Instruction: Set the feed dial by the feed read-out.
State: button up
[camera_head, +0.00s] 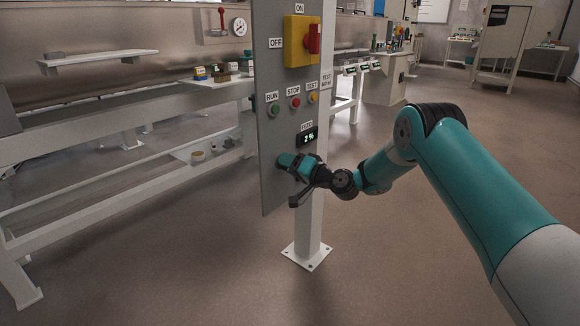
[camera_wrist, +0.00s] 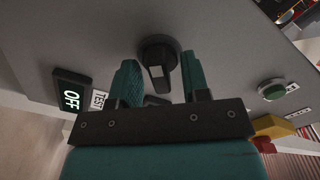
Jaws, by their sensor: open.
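The feed read-out (camera_head: 307,137) is a small dark display under the FEED label on the grey panel (camera_head: 268,185). Its green figures appear to read 2 %. My gripper (camera_head: 287,162) is at the panel just below the read-out and hides the dial in the head view. My open gripper (camera_wrist: 158,65) has one teal finger on each side of the dial's grip. I cannot tell whether the fingers touch it.
Green RUN (camera_head: 274,110), red STOP (camera_head: 295,102) and yellow TEST (camera_head: 313,97) buttons sit above the read-out. A red-and-yellow switch (camera_head: 298,55) is higher up.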

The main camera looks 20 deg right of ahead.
jog(key=shift+w, duration=0.15)
jog(key=c, duration=0.6)
jog(key=shift+o, duration=0.2)
jog(key=shift+m, duration=0.3)
jog(key=o, duration=0.6)
jog(key=shift+c, duration=0.2)
